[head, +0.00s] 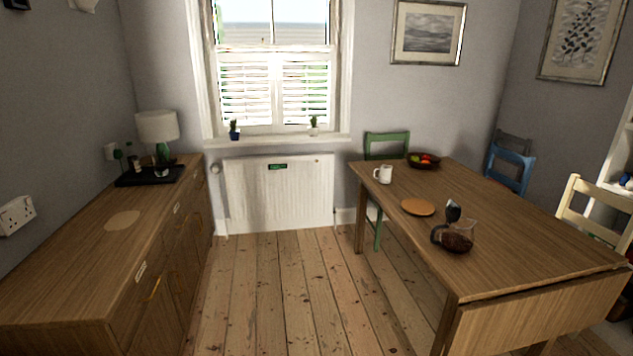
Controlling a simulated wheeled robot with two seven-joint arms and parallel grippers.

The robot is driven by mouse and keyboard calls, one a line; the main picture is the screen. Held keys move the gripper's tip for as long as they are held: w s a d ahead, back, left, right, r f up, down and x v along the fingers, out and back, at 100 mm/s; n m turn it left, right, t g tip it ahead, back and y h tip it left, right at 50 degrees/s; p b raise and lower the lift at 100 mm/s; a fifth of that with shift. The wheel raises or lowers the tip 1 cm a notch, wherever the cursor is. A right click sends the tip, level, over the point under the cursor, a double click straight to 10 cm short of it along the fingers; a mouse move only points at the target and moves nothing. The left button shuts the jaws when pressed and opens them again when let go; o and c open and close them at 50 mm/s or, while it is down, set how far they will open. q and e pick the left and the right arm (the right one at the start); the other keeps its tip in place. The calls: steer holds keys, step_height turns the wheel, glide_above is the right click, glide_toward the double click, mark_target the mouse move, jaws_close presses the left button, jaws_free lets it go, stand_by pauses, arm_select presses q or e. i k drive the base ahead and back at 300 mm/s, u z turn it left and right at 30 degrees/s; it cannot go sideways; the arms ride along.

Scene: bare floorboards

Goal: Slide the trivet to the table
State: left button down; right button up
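A flat, round, pale wooden disc (123,220) lies on the left sideboard (70,262), near its middle. A second flat round disc, orange-brown (418,207), lies on the wooden table (490,225) at the right, near its left edge. Either could be the trivet; I cannot tell which from this view. Neither of my grippers is in view, and nothing touches either disc.
On the table stand a white mug (383,174), a fruit bowl (424,161) and a glass jug with dark contents (456,237). A black tray (130,180) and a lamp (157,127) stand at the sideboard's far end. Bare floorboards (280,290) lie clear between.

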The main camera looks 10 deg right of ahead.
mark_target(413, 206)
steer(key=z, duration=0.85)
steer(key=i, duration=1.85)
steer(key=z, duration=0.75)
